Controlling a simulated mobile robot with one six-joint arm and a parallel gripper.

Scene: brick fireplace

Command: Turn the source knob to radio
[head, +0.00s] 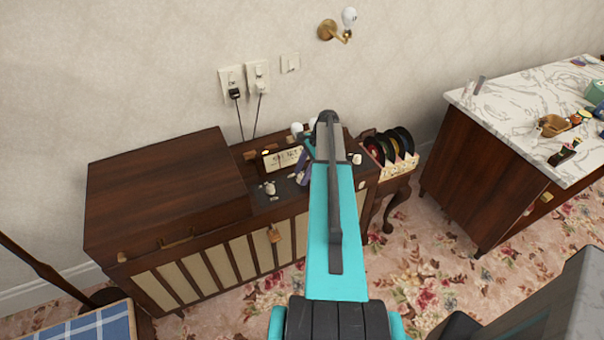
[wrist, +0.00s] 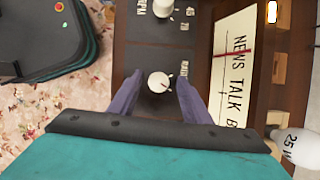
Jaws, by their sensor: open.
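The radio console (head: 190,190) is a dark wood cabinet against the wall, with a dark control panel. In the wrist view, a round white knob (wrist: 159,82) sits on that panel, with the word RADIO printed to its right, partly hidden by a finger. The knob has a small dark mark on its right side. My gripper (wrist: 158,88) is open, with one purple finger on each side of this knob. I cannot tell whether either finger touches it. In the head view, my gripper (head: 304,167) is over the panel, and the arm hides part of it.
A second white knob (wrist: 160,8) with an RPM label is farther up the panel. The NEWS TALK dial (wrist: 237,70) is at right, and a white bulb (wrist: 299,147) is nearby. A record rack (head: 391,148) and a marble-topped cabinet (head: 525,105) stand right of the console.

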